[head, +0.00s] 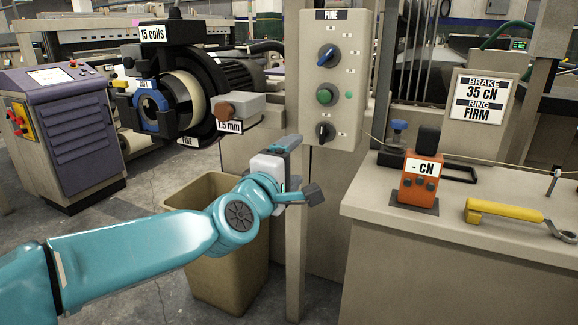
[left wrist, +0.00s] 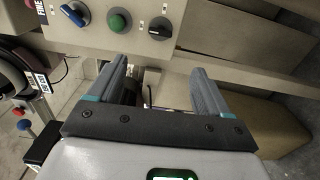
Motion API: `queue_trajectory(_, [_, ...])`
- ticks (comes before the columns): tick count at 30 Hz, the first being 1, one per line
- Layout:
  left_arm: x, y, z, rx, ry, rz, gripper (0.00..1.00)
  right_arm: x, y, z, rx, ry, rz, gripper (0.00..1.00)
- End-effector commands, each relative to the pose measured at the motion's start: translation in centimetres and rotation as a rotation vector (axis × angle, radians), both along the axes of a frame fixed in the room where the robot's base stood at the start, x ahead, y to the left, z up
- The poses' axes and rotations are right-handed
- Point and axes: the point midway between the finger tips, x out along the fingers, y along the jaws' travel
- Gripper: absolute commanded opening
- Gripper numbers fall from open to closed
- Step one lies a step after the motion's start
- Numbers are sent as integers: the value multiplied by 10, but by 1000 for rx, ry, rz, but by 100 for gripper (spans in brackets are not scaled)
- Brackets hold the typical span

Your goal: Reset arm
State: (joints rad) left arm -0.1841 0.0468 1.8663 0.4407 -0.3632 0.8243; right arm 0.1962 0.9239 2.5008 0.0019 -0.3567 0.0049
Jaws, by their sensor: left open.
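My left arm (head: 140,255) is teal and reaches in from the left in the head view. My left gripper (head: 302,167) is in front of the post below the control panel (head: 345,80). In the left wrist view its two grey fingers (left wrist: 157,85) are spread apart, with nothing between them. The panel has a blue knob (head: 327,56), a green button (head: 324,95) and a black knob (head: 325,132). In the left wrist view these controls lie beyond the fingertips, and the fingers touch none of them. My right gripper is not in view.
A tan bin (head: 228,285) stands below my left arm. The yarn feeder (head: 180,90) hangs to its upper left. At right, a bench (head: 470,250) bears an orange meter (head: 421,180) and a yellow-handled tool (head: 505,212). A purple-grey cabinet (head: 65,130) stands far left.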

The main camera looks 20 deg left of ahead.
Motion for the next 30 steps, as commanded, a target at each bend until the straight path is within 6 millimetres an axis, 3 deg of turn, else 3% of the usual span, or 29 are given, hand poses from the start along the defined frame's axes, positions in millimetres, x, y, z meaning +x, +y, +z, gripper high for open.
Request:
queue_trajectory(5, [-12,0,0,0,-1,0,79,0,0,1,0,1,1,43])
queue_trajectory(20, [-10,5,-4,1,7,11,79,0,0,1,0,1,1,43])
queue_trajectory(23, [4,11,-37,9,71,26,79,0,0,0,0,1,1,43])
queue_trajectory(26, [21,12,-105,28,200,29,79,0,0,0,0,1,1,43])
queue_trajectory(30, [23,7,-225,78,424,-1,79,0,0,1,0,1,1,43])
